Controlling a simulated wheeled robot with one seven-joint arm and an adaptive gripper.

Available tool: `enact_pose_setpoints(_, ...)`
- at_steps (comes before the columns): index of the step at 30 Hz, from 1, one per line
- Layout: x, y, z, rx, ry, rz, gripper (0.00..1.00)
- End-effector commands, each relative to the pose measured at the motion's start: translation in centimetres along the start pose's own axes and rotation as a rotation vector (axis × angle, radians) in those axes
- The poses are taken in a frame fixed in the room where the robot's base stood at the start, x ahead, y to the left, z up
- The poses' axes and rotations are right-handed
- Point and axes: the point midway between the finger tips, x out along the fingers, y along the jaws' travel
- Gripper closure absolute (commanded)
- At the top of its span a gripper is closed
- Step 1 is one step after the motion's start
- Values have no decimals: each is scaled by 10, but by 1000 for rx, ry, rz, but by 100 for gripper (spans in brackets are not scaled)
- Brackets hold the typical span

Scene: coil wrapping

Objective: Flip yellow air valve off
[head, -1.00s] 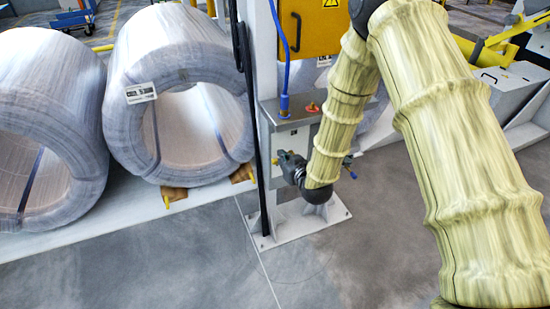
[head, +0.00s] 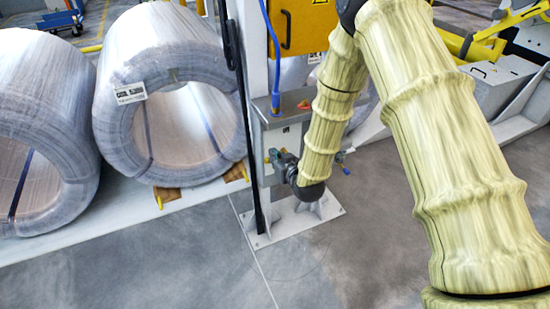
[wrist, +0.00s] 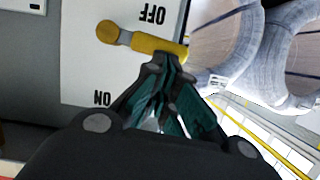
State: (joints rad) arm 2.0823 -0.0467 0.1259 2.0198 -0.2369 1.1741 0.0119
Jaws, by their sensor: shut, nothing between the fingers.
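The yellow air valve (wrist: 150,44) is on a white plate (wrist: 88,62) in the wrist view. Its rounded end is at the left, and its handle runs right and slightly down, beside the OFF label (wrist: 152,15). The ON label (wrist: 103,98) is lower on the plate; both read upside down. My gripper (wrist: 165,62) is shut and empty. Its fingertips are at the lower side of the handle near its right end; I cannot tell whether they touch. In the head view my gripper (head: 276,157) is beside the control box on the post, and the valve is mostly hidden.
Wrapped coils (head: 165,60) lie on a white rack left of the grey post (head: 262,190). A blue hose (head: 273,60) drops to the control box (head: 282,136). A yellow cabinet (head: 300,25) is above. Grey floor (head: 190,265) is open in front.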

Motion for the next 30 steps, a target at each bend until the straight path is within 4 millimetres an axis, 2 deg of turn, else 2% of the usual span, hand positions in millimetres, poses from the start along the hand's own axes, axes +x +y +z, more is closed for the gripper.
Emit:
enact_pose_setpoints(10,-24,-2,-36,-1,0,-6,100)
enact_pose_setpoints(12,-36,-2,-28,-1,-3,-6,100)
enact_pose_setpoints(21,-90,-1,-29,0,-1,-5,100)
enact_pose_setpoints(25,-107,-1,-29,-1,-2,-6,100)
enact_pose_setpoints(30,-119,-1,-29,-2,-2,-6,100)
